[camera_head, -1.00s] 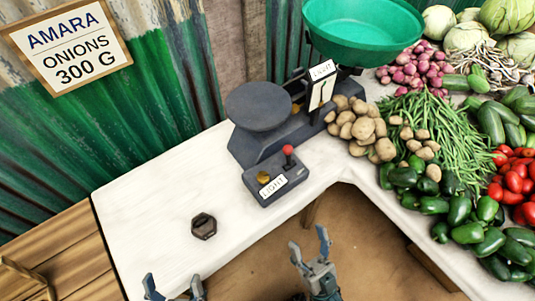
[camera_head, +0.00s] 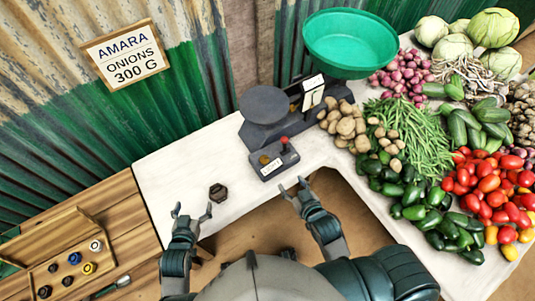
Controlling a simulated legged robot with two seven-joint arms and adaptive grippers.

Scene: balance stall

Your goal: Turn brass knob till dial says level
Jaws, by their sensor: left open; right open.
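The brass knob (camera_head: 264,160) sits on top of a small dark control box at the front of the balance, left of a red-topped lever (camera_head: 284,141). A white plate (camera_head: 271,167) on the box's front reads LIGHT in the earlier picture. The dial (camera_head: 312,91) stands between the dark plate (camera_head: 265,104) and the green pan (camera_head: 350,42); its writing is too small now. My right gripper (camera_head: 292,187) is open and empty, in front of the box and apart from the knob. My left gripper (camera_head: 193,211) is open and empty, just in front of a dark hexagonal weight.
The hexagonal weight (camera_head: 218,192) lies on the white counter (camera_head: 170,180), which is mostly clear on the left. Potatoes (camera_head: 345,125), beans (camera_head: 410,130) and other vegetables crowd the right. A wooden tray (camera_head: 40,275) with small round weights is at lower left. A sign (camera_head: 126,53) reads AMARA ONIONS 300 G.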

